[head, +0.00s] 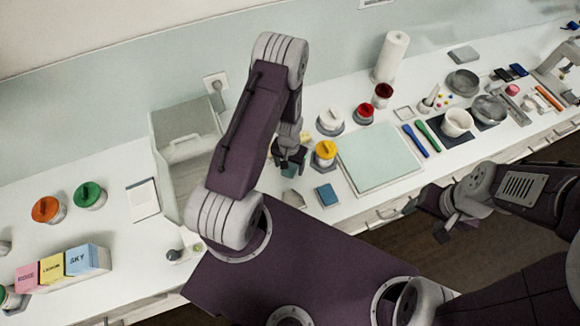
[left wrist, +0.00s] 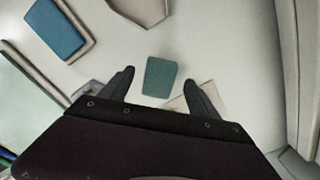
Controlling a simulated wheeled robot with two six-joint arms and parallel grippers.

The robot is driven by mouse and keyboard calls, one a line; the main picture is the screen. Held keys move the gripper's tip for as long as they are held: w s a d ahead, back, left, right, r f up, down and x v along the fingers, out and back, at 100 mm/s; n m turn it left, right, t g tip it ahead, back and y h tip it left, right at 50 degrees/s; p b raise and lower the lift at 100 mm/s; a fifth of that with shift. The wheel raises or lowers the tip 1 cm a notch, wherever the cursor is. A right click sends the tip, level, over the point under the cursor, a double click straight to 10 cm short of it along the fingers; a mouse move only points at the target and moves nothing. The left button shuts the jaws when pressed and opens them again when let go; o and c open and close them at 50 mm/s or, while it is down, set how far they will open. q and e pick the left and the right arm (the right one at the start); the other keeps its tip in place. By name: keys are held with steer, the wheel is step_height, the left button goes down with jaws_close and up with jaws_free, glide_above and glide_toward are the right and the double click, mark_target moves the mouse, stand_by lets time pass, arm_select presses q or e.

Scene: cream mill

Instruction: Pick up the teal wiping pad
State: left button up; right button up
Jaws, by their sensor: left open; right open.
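The teal wiping pad (left wrist: 161,76) lies flat on the white worktop in the left wrist view, between and just beyond the two fingertips. In the head view it is mostly hidden by my left gripper (head: 290,158). In the left wrist view my left gripper (left wrist: 157,84) is open and empty, with a finger on each side of the pad and apart from it. How high the fingertips are above the worktop is hard to tell. My right gripper (head: 427,220) is open and empty, out in front of the counter's edge.
A blue pad (left wrist: 55,29) lies near the teal one; it also shows in the head view (head: 327,194). A pale flat piece (left wrist: 178,103) lies by one left fingertip. A grey bin (head: 186,135) stands left of the gripper. A yellow-lidded jar (head: 325,151) and pale green board (head: 375,158) are to the right.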

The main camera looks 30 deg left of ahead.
arm_select(q)
steer(key=shift+f, duration=0.65)
steer(key=shift+w+f, duration=0.1)
steer(key=shift+f, duration=0.2)
steer(key=c, duration=1.4)
steer(key=shift+r, duration=0.1)
steer(key=shift+r, duration=0.55)
step_height(320, 180, up, 2)
steer(key=shift+r+b, duration=0.2)
steer(key=shift+b, duration=0.5)
steer(key=d+r+b, duration=0.3)
steer(key=d+r, duration=0.4)
steer(key=d, duration=0.4)
steer(key=shift+w+d+r, duration=0.25)
steer(key=shift+w+d, duration=0.05)
steer(key=shift+w, duration=0.05)
